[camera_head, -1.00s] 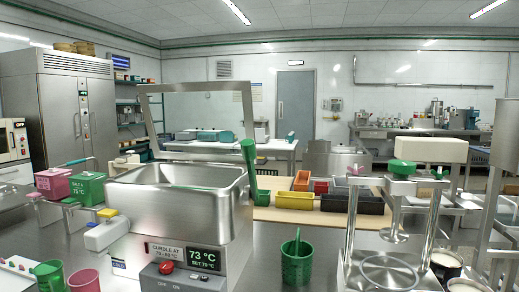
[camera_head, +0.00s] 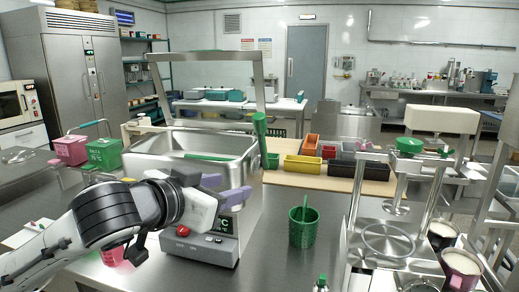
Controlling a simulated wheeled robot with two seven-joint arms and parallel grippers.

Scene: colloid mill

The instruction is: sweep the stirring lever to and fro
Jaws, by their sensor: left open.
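The steel vat (camera_head: 222,141) stands left of centre on the counter. A thick green lever handle (camera_head: 259,137) stands upright at its right side, and a green strip (camera_head: 205,157) shows low inside the vat. My left gripper (camera_head: 226,189) reaches in from the lower left, in front of the vat. Its two purple-grey fingers are apart with nothing between them, and they point right. It is below and left of the green handle and does not appear to touch it. My arm hides part of the vat's front and its control panel. My right gripper is not in view.
The control panel (camera_head: 195,247) has a red knob. A green cup (camera_head: 303,228) stands right of it. A steel press frame (camera_head: 387,238) stands farther right. Coloured bins (camera_head: 302,166) sit on a board behind. Pink and green boxes (camera_head: 104,153) are at left.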

